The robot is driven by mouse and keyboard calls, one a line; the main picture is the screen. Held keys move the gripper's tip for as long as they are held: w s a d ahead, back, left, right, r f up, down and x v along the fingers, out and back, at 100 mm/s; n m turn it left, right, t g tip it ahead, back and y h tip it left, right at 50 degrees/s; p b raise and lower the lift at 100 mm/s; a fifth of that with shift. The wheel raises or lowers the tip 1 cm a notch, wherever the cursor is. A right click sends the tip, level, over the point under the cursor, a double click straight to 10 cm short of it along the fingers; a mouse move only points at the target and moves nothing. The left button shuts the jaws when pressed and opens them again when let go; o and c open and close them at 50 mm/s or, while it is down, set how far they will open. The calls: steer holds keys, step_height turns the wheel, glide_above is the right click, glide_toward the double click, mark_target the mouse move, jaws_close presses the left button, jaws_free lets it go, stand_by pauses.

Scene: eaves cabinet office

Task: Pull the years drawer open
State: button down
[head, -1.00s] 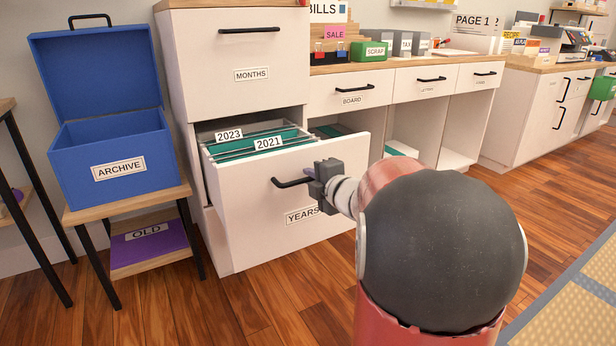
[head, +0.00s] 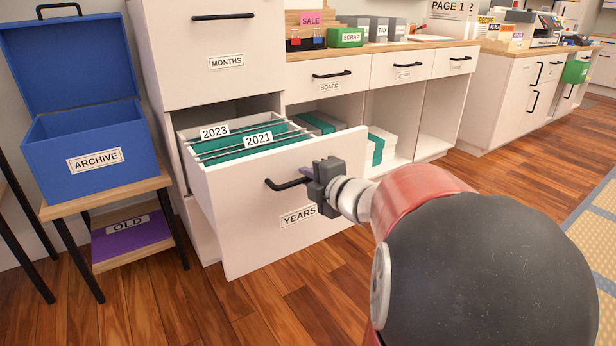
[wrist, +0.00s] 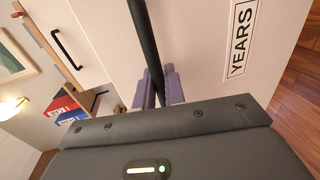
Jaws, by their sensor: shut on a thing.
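The years drawer (head: 245,205) is the lower drawer of the white cabinet, with a YEARS label on its front. It stands well out, showing green hanging files tabbed 2023 and 2021. Its black bar handle (head: 283,184) runs into my gripper (head: 318,178) at the right of the drawer front. In the wrist view the handle (wrist: 143,35) passes between the two purple finger pads of my gripper (wrist: 158,88), which is shut on it. The fingertips are partly hidden behind the handle and gripper body.
A blue ARCHIVE box (head: 92,160), lid up, stands on a small wooden stand (head: 110,192) left of the drawer. A purple OLD folder (head: 128,232) lies on its lower shelf. The months drawer (head: 215,85) above is shut. Wooden floor (head: 290,290) is clear in front.

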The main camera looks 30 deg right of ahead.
steer(key=c, duration=1.5)
jaws_free()
steer(key=shift+c, duration=0.2)
steer(key=p+v, duration=0.1)
steer(key=v, duration=0.6)
steer(key=shift+s, duration=0.45)
